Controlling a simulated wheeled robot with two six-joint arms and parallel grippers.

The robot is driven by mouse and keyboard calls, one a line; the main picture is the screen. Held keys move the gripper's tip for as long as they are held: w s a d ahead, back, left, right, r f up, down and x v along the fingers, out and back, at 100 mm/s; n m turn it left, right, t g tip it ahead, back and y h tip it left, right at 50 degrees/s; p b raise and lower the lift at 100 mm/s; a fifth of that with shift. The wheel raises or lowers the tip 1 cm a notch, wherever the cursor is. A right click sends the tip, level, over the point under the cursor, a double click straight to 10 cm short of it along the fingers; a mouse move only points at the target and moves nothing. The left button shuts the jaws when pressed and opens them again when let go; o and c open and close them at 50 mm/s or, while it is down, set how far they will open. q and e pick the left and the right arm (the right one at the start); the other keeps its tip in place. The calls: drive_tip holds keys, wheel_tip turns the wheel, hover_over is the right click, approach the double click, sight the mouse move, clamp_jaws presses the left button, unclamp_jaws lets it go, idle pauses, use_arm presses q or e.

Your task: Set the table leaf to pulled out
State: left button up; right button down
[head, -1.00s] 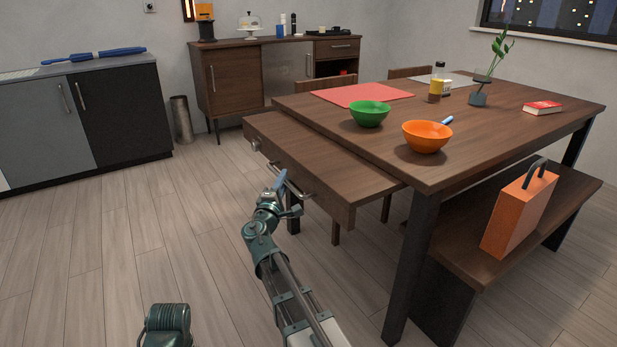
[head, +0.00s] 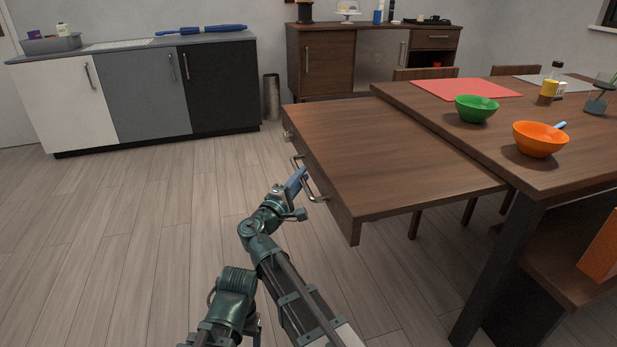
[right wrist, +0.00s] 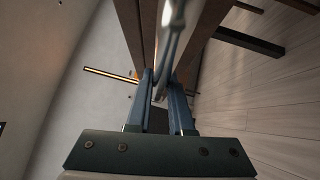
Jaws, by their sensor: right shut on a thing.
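The table leaf (head: 400,165) is a brown wooden board sticking out well to the left from under the dining table top (head: 560,180). A metal handle (head: 319,198) is on its end face, and the handle shows as a silver bar in the right wrist view (right wrist: 173,30). My right gripper (head: 301,180) is shut on this handle. Its two blue fingers (right wrist: 162,88) lie on either side of the bar in the right wrist view. Part of my left arm shows low in the head view, but its gripper is not visible.
A green bowl (head: 477,109), an orange bowl (head: 540,139) and a red mat (head: 466,89) are on the table top. The leaf's top is bare. A bench (head: 560,240) stands at the right. The floor (head: 130,230) left of the leaf is clear up to the cabinets (head: 150,100).

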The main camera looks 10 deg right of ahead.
drive_tip(key=shift+a+f, duration=0.1)
drive_tip(key=shift+a, duration=0.2)
drive_tip(key=c, duration=0.8)
unclamp_jaws()
use_arm(q)
drive_tip(key=shift+a, duration=0.1)
use_arm(e)
drive_tip(key=shift+s, duration=0.1)
